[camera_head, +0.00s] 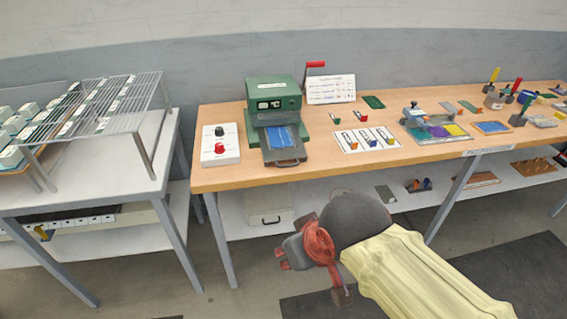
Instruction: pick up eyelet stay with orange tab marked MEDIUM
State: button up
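A white card (348,133) on the wooden bench, right of the green press, bears several small strips with coloured tabs at their near ends. The markings are too small to read, so I cannot tell which is MEDIUM. My gripper (280,260) is in front of the bench, lower than its top and well apart from the strips. Its two red fingertips are apart, with nothing seen between them.
A green press (274,108) with a red-handled lever and a white control box (220,145) stand left of the card. A fixture plate (434,132) with coloured patches lies to its right. A wire rack (100,100) stands on the left table. A shelf runs under the bench.

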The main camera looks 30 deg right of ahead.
aim_at(353, 146)
jog(key=i+z, duration=0.2)
jog(key=z, duration=1.9)
jog(key=j+z, duration=1.2)
jog(key=j, duration=0.15)
jog(key=k+j, duration=0.1)
jog(key=j, duration=0.3)
jog(key=k+j+z, duration=0.1)
jog(key=j, duration=0.3)
